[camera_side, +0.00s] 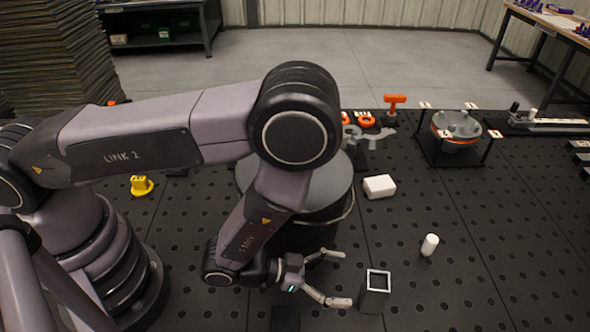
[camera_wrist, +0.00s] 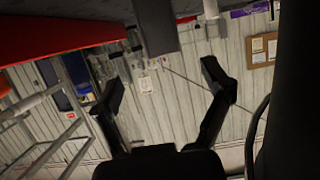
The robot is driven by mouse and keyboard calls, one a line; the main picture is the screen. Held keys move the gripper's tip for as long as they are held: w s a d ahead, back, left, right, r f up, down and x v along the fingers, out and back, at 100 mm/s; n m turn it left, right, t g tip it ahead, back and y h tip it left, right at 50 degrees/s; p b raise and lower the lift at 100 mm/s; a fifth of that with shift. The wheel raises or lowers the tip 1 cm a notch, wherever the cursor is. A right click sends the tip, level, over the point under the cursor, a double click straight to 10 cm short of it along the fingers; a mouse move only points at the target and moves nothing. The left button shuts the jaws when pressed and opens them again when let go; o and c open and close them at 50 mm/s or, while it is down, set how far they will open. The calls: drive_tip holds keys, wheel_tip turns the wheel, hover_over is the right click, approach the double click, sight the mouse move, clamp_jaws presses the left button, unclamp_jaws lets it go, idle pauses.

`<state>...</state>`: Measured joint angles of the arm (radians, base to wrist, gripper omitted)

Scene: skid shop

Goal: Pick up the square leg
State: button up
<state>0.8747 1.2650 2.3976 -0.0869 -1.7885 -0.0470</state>
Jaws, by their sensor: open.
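The square leg (camera_side: 374,298) is a dark, upright square post with a pale rim and a hollow-looking top. It stands on the perforated table at the lower middle of the side view. My gripper (camera_side: 342,278) is just left of it, open, with its fingers pointing sideways toward it. No contact with the leg is clear. In the wrist view, my open gripper (camera_wrist: 163,82) has nothing held between its fingertips. A grey block, likely the square leg (camera_wrist: 156,27), hangs from the top edge there, since this view is turned over.
A white cylinder (camera_side: 429,245) stands right of the leg, and a white block (camera_side: 380,186) lies behind. A large dark drum (camera_side: 322,215) stands behind my gripper. A fixture with a round part (camera_side: 456,126) is farther back. The right foreground of the table is clear.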

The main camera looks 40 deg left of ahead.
sight(367, 282)
drive_tip(key=x, duration=0.7)
drive_tip(key=shift+w+d+f, duration=0.1)
drive_tip(key=shift+f, duration=0.15)
drive_tip(key=c, duration=1.4)
